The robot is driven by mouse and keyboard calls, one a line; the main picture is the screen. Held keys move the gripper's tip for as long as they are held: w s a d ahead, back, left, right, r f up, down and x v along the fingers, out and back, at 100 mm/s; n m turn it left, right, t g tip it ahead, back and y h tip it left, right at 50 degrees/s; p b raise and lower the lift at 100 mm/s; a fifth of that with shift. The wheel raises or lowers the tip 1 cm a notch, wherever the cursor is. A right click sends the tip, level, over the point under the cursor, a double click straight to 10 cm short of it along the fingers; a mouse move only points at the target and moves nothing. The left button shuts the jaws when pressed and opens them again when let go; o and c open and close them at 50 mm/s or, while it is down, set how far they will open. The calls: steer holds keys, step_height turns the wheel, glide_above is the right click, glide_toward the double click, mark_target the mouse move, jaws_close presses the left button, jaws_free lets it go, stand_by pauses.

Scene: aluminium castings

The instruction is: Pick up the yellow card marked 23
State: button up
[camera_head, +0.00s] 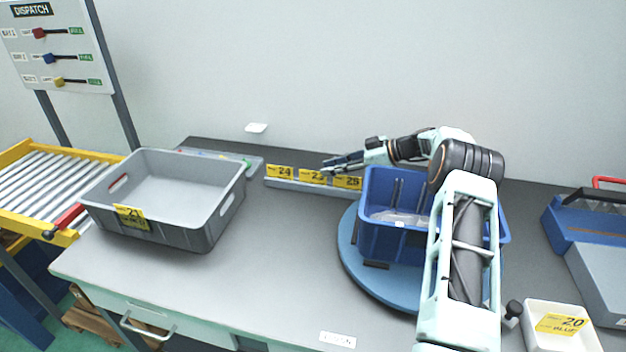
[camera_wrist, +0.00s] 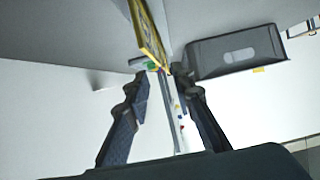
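The yellow card marked 23 (camera_head: 311,177) stands in a low grey rack (camera_head: 285,184) at the back of the bench, between the cards marked 24 (camera_head: 280,171) and 25 (camera_head: 347,182). My gripper (camera_head: 328,166) is just above and beside card 23, partly overlapping its right side. In the wrist view my gripper (camera_wrist: 163,82) has its two dark fingers apart. A yellow card (camera_wrist: 149,35) shows nearly edge-on, its near end between the fingertips. Its number cannot be read there, and I cannot tell whether a finger touches it.
A blue bin (camera_head: 385,235) on a round blue turntable (camera_head: 352,255) stands right of the rack, under my arm. A grey crate with card 21 (camera_head: 190,232) stands left. A white tray with card 20 (camera_head: 540,340) is front right. The bench middle is clear.

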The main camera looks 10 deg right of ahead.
mark_target(313, 172)
steer(key=x, duration=0.3)
steer(key=p+x, duration=0.1)
steer(key=x, duration=0.2)
steer(key=shift+s+a+r+p, duration=0.2)
steer(key=shift+a+p, duration=0.05)
steer(key=shift+p, duration=0.05)
jaws_close()
